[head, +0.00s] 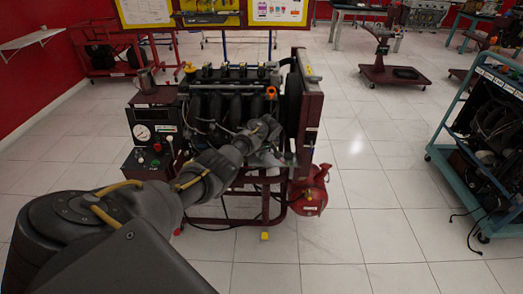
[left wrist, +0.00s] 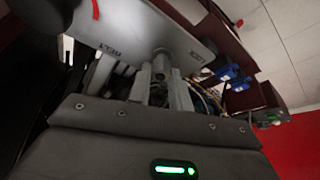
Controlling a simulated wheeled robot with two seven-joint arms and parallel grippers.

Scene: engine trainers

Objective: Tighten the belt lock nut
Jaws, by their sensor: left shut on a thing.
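The engine trainer (head: 222,103) stands ahead, with a black engine in a dark red frame. My left arm reaches to its right front side, and my left gripper (head: 268,130) is there, low beside the frame's upright panel. In the left wrist view my left gripper (left wrist: 160,82) is shut on a small grey round part (left wrist: 161,62) just under a silver plate (left wrist: 140,30). This part appears to be the belt lock nut; the fingers hide most of it. The belt cannot be made out clearly. My right gripper is not in view.
A gauge panel (head: 143,135) is at the trainer's left. A red tank (head: 309,190) sits low at its right. A teal cart (head: 480,150) with another engine stands far right. Blue connectors and wires (left wrist: 232,78) lie close right of the gripper. The tiled floor between is clear.

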